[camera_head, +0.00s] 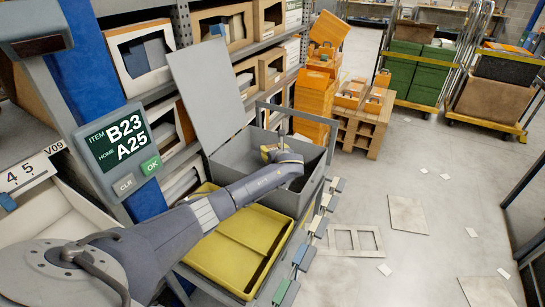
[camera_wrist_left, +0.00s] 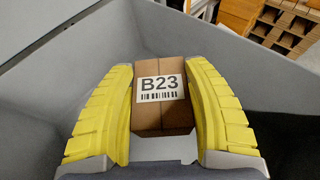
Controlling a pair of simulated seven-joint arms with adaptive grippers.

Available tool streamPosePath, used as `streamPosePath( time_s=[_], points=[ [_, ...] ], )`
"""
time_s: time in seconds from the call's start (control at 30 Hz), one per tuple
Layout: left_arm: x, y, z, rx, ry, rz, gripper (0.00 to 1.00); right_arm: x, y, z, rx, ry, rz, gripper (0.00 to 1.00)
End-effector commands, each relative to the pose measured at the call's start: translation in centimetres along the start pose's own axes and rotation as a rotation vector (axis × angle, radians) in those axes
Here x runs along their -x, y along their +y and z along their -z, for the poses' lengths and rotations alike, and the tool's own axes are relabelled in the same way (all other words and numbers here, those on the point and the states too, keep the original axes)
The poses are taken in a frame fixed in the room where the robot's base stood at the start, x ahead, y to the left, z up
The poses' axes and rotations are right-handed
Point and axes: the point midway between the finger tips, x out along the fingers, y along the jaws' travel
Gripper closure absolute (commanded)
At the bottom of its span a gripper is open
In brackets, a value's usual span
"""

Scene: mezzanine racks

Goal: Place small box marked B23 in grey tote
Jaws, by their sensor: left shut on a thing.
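The small brown box (camera_wrist_left: 163,113), with a white label reading B23, sits between the two yellow fingers of my left gripper (camera_wrist_left: 162,110). The fingers press on its two sides. In the head view my left gripper (camera_head: 278,153) is low inside the open grey tote (camera_head: 290,199), and the box cannot be made out there. Grey tote walls (camera_wrist_left: 60,75) surround the gripper in the wrist view. I cannot tell whether the box touches the tote's floor. My right gripper is not in view.
The tote's grey lid (camera_head: 205,88) stands open. A yellow tray (camera_head: 213,262) lies beside the tote, under my left arm. A screen (camera_head: 120,140) reads B23 and A25. Racks with open bins (camera_head: 140,52) stand behind. Orange totes (camera_head: 315,98) are stacked beyond.

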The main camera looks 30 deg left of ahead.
Motion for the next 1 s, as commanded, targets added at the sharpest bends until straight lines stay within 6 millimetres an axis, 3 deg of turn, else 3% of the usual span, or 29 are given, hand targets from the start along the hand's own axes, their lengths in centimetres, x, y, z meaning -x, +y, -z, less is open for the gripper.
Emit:
streamPosePath(
  time_s=[0.27,1.0],
  points=[
    [-1.1,0.0,2.6,0.000,0.000,-0.001,0.80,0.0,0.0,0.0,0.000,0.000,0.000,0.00],
    [-1.5,0.0,3.8,0.000,0.001,0.000,0.80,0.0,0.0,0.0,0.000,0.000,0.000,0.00]
  ],
)
